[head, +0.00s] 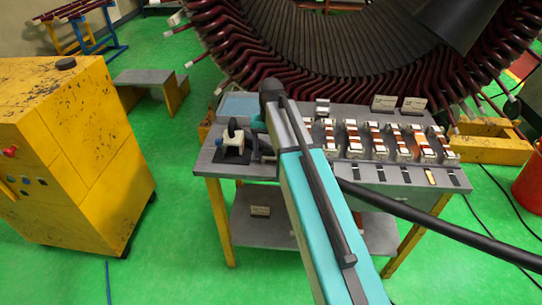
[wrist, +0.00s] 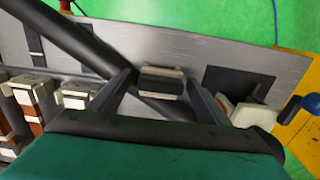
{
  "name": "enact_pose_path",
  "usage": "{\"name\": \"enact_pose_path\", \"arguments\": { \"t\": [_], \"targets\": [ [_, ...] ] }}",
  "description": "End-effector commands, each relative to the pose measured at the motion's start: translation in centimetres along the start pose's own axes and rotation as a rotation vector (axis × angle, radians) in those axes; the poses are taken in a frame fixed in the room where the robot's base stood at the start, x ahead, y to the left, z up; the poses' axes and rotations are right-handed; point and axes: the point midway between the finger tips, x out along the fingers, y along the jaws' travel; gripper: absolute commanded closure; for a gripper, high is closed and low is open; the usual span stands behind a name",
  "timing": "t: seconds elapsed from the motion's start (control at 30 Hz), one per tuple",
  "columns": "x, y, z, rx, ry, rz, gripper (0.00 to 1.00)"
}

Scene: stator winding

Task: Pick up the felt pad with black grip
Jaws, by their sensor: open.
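The felt pad with black grip (wrist: 162,84) appears to be the small cream block with a dark grey top in the wrist view. It lies on the grey tabletop (wrist: 190,46). My gripper (wrist: 160,90) is open, with one dark finger on each side of the pad in the picture. A gap shows between the pad and each finger; whether the fingertips are level with it or above it I cannot tell. In the head view my arm hides the pad and most of my gripper.
A white block with a dark handle (head: 233,138) stands on a dark square mat to the left of my arm. Several copper-and-white coil pieces (head: 375,140) line the table on the right. A thick dark bar (wrist: 60,38) crosses the wrist view. A yellow cabinet (head: 90,150) stands left.

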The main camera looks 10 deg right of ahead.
Motion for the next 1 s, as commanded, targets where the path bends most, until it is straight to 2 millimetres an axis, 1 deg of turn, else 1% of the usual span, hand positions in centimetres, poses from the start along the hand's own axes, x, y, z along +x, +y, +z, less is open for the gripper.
{"name": "enact_pose_path", "arguments": {
  "t": [0.27, 0.3, 0.53, 0.8, 1.0],
  "targets": [
    [0.0, 0.0, 0.0, 0.0, 0.0, 0.0, 0.3],
    [0.0, 0.0, 0.0, 0.0, 0.0, 0.0, 0.36],
    [0.01, 0.01, 0.0, 0.0, 0.0, 0.0, 0.75],
    [-0.04, -0.06, 0.02, -0.001, 0.0, 0.0, 0.75],
    [-0.54, -0.07, 0.02, -0.001, 0.0, 0.0, 0.75]
  ]
}}
